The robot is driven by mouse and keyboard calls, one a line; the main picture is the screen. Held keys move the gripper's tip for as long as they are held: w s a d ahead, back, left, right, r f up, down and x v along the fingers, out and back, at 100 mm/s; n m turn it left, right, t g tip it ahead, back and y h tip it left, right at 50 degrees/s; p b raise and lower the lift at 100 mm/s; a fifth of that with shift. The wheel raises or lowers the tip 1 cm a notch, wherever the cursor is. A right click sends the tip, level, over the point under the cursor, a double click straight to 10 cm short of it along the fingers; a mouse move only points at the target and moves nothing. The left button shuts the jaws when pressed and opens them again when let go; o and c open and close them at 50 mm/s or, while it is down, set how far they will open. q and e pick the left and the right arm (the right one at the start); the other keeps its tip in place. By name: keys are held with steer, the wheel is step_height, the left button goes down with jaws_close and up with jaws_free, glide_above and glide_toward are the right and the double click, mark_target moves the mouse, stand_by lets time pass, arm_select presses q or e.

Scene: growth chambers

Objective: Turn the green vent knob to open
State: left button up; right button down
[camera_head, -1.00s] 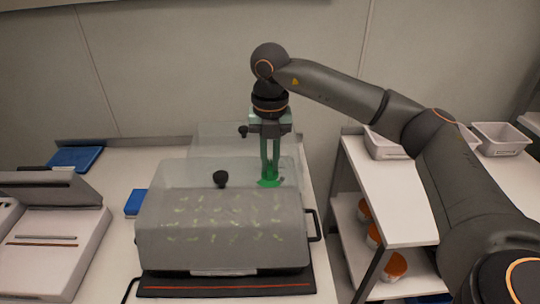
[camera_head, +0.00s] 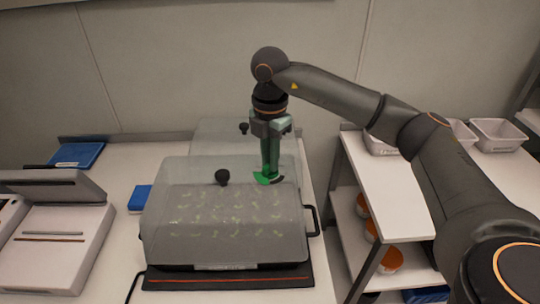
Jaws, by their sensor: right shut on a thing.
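The green vent knob (camera_head: 264,178) sits on top of the clear chamber lid (camera_head: 205,172), toward its right side. My right gripper (camera_head: 269,172) points straight down from above and is shut on the green knob; its fingers hide part of it. A dark arc shows on the lid just right of the knob. The chamber holds rows of small green seedlings and stands on a dark base with a red line. My left gripper is out of view.
A white device (camera_head: 54,232) is at left. A shelf cart (camera_head: 385,190) with orange-lidded jars is at right.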

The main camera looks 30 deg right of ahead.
stand_by(0.6)
steer(key=c, duration=0.9)
jaws_free()
steer(key=shift+o, duration=0.2)
step_height(320, 180, up, 12)
steer(key=p, duration=0.1)
steer(key=shift+r+p, duration=0.25)
steer(key=shift+p, duration=0.15)
